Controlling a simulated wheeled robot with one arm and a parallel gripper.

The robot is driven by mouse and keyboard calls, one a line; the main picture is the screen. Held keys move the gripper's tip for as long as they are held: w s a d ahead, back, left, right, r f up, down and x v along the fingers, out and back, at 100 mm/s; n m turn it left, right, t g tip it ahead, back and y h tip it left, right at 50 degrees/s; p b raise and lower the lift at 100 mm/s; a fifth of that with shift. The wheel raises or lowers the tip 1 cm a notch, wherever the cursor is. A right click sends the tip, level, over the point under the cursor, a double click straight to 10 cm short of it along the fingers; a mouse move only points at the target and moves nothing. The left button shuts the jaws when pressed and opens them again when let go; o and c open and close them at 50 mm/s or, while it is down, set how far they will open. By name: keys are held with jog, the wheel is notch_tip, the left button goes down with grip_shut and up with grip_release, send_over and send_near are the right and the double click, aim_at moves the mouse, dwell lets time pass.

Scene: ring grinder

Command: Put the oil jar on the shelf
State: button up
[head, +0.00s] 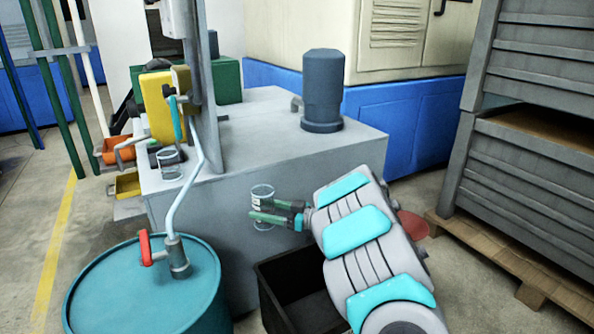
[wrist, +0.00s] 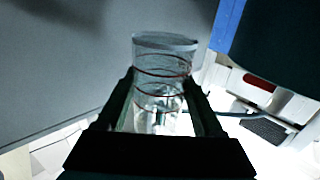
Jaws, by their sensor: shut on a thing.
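A clear glass oil jar (head: 262,191) with thin red rings is upright between the fingers of my gripper (head: 259,210), in front of the grey tank's side wall. In the wrist view the jar (wrist: 161,60) stands between both fingers of my gripper (wrist: 160,80), which is shut on it. It looks empty, though its lower part is partly hidden by the fingers. I cannot tell which surface is the shelf.
A teal drum (head: 90,296) with a hand pump stands at front left. A black open bin (head: 297,287) lies below my gripper. The grey tank (head: 262,150) carries a dark motor (head: 323,90). Grey stacked crates (head: 535,155) stand on a pallet at right. Orange (head: 117,152) and yellow (head: 128,185) trays hang at left.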

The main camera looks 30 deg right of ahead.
jog(key=s+a+f+n+g+y, duration=0.1)
jog(key=s+a+f+g, duration=0.1)
jog(key=a+f, duration=0.6)
jog(key=a, duration=0.3)
jog(key=shift+a+n+y, duration=0.25)
jog(key=shift+n+y, duration=0.05)
jog(key=shift+r, duration=0.1)
jog(key=shift+s, duration=0.1)
